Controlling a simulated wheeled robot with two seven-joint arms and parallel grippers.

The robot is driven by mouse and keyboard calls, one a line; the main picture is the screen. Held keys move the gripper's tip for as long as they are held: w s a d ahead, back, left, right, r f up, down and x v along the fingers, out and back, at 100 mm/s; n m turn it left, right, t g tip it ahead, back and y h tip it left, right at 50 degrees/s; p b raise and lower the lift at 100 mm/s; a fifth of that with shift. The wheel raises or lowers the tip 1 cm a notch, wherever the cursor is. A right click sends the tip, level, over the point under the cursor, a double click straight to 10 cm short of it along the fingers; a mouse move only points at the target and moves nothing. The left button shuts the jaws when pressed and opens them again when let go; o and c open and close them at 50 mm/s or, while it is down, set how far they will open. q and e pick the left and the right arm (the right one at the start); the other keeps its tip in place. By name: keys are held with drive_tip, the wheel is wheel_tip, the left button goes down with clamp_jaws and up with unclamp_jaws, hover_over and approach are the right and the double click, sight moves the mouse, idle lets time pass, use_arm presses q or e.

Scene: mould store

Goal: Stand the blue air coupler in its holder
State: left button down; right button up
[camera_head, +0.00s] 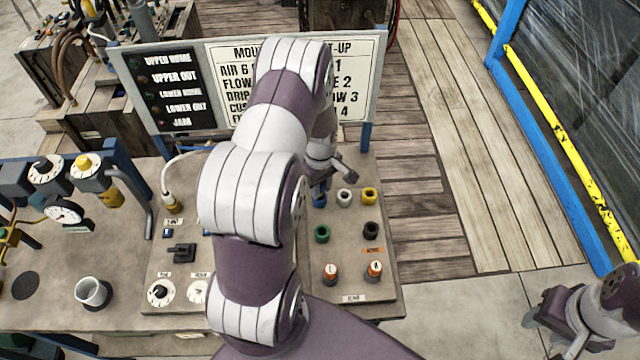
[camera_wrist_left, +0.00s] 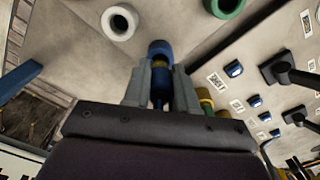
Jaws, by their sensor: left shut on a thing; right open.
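My left gripper (camera_head: 324,176) is over the far part of the right-hand panel, partly hidden by its own arm. In the left wrist view its two fingers (camera_wrist_left: 160,90) are shut on the blue air coupler (camera_wrist_left: 158,86), which has a brass band in its middle. In the head view a blue piece (camera_head: 318,198) shows just below the gripper, beside the white cup; I cannot tell whether it is the holder or the coupler. Whether the coupler's end is inside a holder is not clear. My right gripper (camera_head: 536,311) is open and empty, over the floor at the lower right.
White (camera_head: 344,197), yellow (camera_head: 369,195), green (camera_head: 322,234) and black (camera_head: 370,230) cups stand close by on the panel. A set-up board (camera_head: 357,78) stands behind. A grey cup (camera_head: 92,293) is on the bench at left.

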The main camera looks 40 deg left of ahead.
use_arm(q)
drive_tip(key=shift+f, duration=0.3)
idle(0.4)
drive_tip(key=shift+f+b, duration=0.3)
drive_tip(key=shift+b, duration=0.05)
drive_tip(key=shift+f, duration=0.15)
drive_tip(key=shift+f+b, duration=0.3)
drive_tip(key=shift+s+f, duration=0.1)
drive_tip(key=shift+s, duration=0.05)
idle(0.3)
